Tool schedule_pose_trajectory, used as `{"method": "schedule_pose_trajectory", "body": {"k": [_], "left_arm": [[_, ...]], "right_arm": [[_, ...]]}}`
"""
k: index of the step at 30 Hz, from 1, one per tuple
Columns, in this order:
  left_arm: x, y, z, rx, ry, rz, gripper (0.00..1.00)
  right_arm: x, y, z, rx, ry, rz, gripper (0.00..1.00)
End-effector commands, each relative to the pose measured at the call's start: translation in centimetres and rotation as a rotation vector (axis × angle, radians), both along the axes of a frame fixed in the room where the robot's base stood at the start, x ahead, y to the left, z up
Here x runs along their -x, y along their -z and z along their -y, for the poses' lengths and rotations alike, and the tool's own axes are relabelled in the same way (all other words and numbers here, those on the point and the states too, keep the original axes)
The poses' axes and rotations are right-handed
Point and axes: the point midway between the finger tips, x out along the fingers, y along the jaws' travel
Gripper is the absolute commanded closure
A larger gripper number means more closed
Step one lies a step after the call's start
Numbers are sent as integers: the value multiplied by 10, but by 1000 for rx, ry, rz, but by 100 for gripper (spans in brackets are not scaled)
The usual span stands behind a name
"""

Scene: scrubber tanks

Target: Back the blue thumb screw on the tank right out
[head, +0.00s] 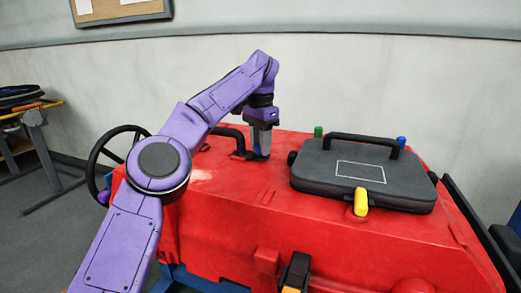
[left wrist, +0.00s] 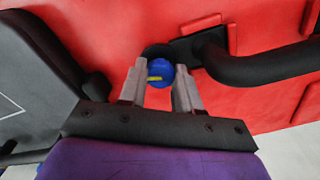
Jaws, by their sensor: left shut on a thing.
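The blue thumb screw (left wrist: 160,70) is a round blue head with a small yellow mark, beside a black mount on the red tank (left wrist: 110,25). In the left wrist view it sits between the two grey fingers of my left gripper (left wrist: 161,84), which is shut on it. In the head view my left gripper (head: 260,150) points straight down at the top of the red tank (head: 220,170), next to the black handle; its fingers mostly hide the screw there. I cannot tell how far the screw stands out. My right gripper is not in view.
A black curved handle (head: 232,134) stands close to the left gripper. A dark grey lid (head: 330,185) with its own handle lies to the right, with green (head: 318,131), blue (head: 401,141) and yellow (head: 361,202) pieces around it. A black steering wheel (head: 100,150) is at the left.

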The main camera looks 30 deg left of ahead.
Motion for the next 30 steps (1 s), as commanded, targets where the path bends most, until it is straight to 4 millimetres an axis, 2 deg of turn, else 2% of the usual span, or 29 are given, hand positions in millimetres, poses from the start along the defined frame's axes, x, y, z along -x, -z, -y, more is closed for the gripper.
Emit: {"method": "schedule_pose_trajectory", "body": {"k": [1,12,30], "left_arm": [[0,6,1,1,-34,-7,98],[0,3,1,0,-232,-5,98],[0,2,1,1,-283,-4,98]], "right_arm": [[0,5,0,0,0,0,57],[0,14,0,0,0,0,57],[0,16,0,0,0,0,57]]}}
